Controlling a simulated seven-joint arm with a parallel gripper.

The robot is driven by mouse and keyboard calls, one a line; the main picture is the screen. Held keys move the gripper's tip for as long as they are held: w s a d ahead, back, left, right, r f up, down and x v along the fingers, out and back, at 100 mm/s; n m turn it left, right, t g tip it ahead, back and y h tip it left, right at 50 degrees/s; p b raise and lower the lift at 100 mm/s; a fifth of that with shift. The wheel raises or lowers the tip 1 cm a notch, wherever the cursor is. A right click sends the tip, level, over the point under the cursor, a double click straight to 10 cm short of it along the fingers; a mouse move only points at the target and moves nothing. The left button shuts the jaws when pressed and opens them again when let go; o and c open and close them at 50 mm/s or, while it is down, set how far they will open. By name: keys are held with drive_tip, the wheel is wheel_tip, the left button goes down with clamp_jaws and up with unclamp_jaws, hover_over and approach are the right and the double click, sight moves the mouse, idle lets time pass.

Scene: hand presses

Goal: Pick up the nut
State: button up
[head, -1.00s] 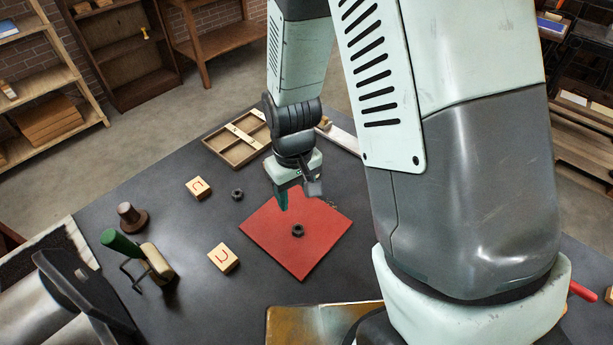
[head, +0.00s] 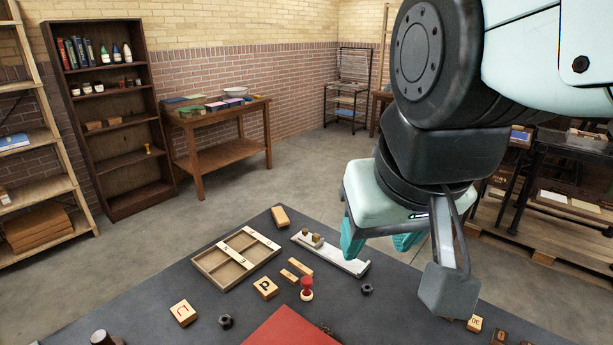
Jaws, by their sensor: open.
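A dark nut (head: 367,289) lies on the black table, right of a red-handled stamp. A second dark nut (head: 226,321) lies farther left, close to the left of the red mat (head: 285,330). Only the far corner of the mat is in view, with no nut on that part. My gripper (head: 380,246) shows at the right, above the far part of the table. Its two teal fingers are apart with nothing visible between them. It appears well above the first nut and apart from it.
The table (head: 130,310) holds a divided wooden tray (head: 238,259), a pale metal tray (head: 330,254) with small blocks, the red stamp (head: 306,288) and lettered wooden blocks (head: 184,312). A dark spool-shaped piece (head: 103,337) is at the lower left. Shelves stand beyond.

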drive_tip(key=shift+s+d+r+m, duration=0.2)
drive_tip(key=shift+s+r, duration=0.15)
drive_tip(key=shift+s, duration=0.25)
drive_tip(key=shift+s+d+r+m, duration=0.15)
drive_tip(key=shift+s+r, duration=0.15)
drive_tip(key=shift+s, duration=0.3)
drive_tip(key=shift+o, duration=0.4)
